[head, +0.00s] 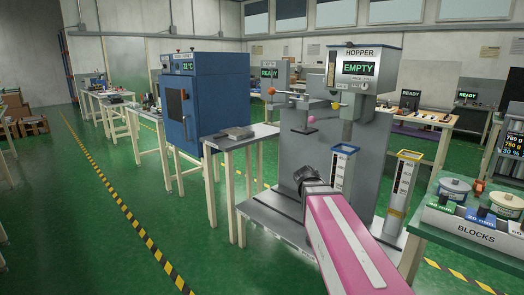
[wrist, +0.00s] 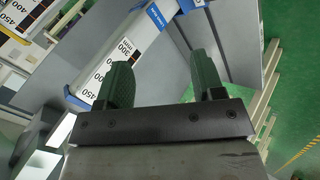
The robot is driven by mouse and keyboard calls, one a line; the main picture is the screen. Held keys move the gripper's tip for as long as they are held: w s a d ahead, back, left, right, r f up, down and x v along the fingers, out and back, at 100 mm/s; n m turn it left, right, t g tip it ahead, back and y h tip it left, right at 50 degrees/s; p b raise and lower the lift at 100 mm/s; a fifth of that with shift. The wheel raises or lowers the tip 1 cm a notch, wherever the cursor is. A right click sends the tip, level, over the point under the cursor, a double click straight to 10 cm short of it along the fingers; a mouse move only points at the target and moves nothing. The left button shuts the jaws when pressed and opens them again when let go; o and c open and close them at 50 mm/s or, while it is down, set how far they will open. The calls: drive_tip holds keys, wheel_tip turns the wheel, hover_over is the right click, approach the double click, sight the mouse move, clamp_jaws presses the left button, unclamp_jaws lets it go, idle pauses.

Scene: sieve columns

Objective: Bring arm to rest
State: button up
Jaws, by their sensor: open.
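My gripper (wrist: 164,80) shows in the wrist view as two dark green fingers, spread apart with nothing held between them. The blue-rimmed column (wrist: 128,40), with a printed scale, lies just beyond the left finger; I cannot tell whether they touch. In the head view my pink arm reaches from the bottom toward the grey stand, and its dark wrist ends left of the blue-rimmed column (head: 341,168). The fingers are not clearly visible there. The column stands upright below the hopper (head: 367,68), which reads EMPTY.
A yellow-rimmed column (head: 402,190) stands right of my arm. The grey stand (head: 292,135) carries coloured knobs on rods. A blue oven-like cabinet (head: 205,100) stands left. A bench with BLOCKS (head: 476,232) is close at right. Green floor at left is open.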

drive_tip(key=s+a+f+m+g+y, duration=0.2)
drive_tip(key=s+f+y, duration=0.1)
drive_tip(key=s+f, duration=0.4)
drive_tip(key=s+a+f+m+g+y, duration=0.2)
drive_tip(key=s+a+f+g+y, duration=0.1)
drive_tip(key=s+f, duration=0.5)
wheel_tip(320, 180, down, 4)
drive_tip(key=shift+s+a+r, duration=0.2)
drive_tip(key=shift+a, duration=0.05)
